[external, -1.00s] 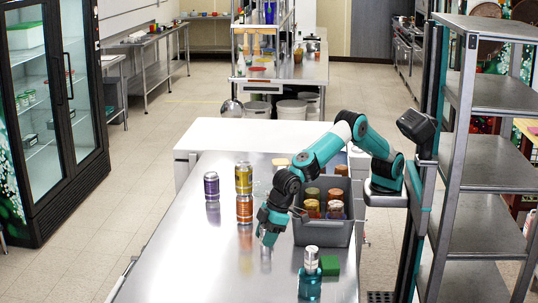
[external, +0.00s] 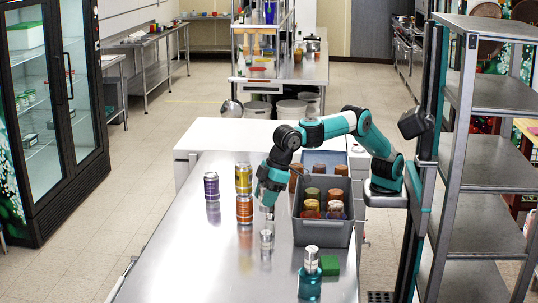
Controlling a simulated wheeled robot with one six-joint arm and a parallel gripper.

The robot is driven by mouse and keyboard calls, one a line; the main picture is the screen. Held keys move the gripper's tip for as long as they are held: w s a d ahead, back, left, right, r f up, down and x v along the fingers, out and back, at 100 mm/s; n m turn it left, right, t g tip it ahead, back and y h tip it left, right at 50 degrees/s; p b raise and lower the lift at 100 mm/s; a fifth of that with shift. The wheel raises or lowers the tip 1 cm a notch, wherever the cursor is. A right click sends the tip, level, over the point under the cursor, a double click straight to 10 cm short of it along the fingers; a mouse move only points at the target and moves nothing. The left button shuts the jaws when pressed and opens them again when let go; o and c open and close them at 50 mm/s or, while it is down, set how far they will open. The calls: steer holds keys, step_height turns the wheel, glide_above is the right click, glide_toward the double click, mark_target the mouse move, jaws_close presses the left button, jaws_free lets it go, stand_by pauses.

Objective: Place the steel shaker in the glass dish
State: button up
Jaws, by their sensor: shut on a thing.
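My gripper (external: 268,203) points down over the steel table, left of the grey crate. It is shut on a small silvery thing at its tips, which appears to be the steel shaker (external: 269,213); the fingers cover most of it. A pale silvery shape shows on the tabletop just below; I cannot tell whether it is a reflection or a separate object. The glass dish cannot be made out; my gripper and forearm cover the area behind, where faint clear glass showed earlier.
A grey crate (external: 325,238) with several jars stands right of my gripper. The table's front left is clear.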

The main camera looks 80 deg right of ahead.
steer(key=w+d+m+h, duration=0.1)
steer(key=w+d+m, duration=0.3)
steer(key=d, duration=0.6)
steer(key=w+d+m+h+p, duration=0.15)
steer(key=w+d, duration=0.35)
steer(key=d, duration=0.5)
steer(key=w+d+m+h, duration=0.1)
steer(key=w+d+m, duration=0.35)
steer(key=d, duration=0.45)
steer(key=s+d+m+g+h, duration=0.3)
steer(key=d+m, duration=0.6)
steer(key=d, duration=2.3)
steer(key=shift+t, duration=0.6)
steer(key=shift+s+a+f+p, duration=0.15)
steer(key=shift+f+p, duration=0.35)
steer(key=shift+f, duration=3.6)
steer(key=shift+s+a+f+p, duration=0.15)
steer(key=shift+f+p, duration=0.4)
steer(key=shift+f, duration=3.55)
steer(key=shift+a+f+p, duration=0.15)
steer(key=shift+f+p, duration=0.35)
steer(key=shift+f, duration=3.6)
steer(key=shift+f, duration=0.1)
steer(key=o, duration=1)
steer(key=shift+c, duration=0.2)
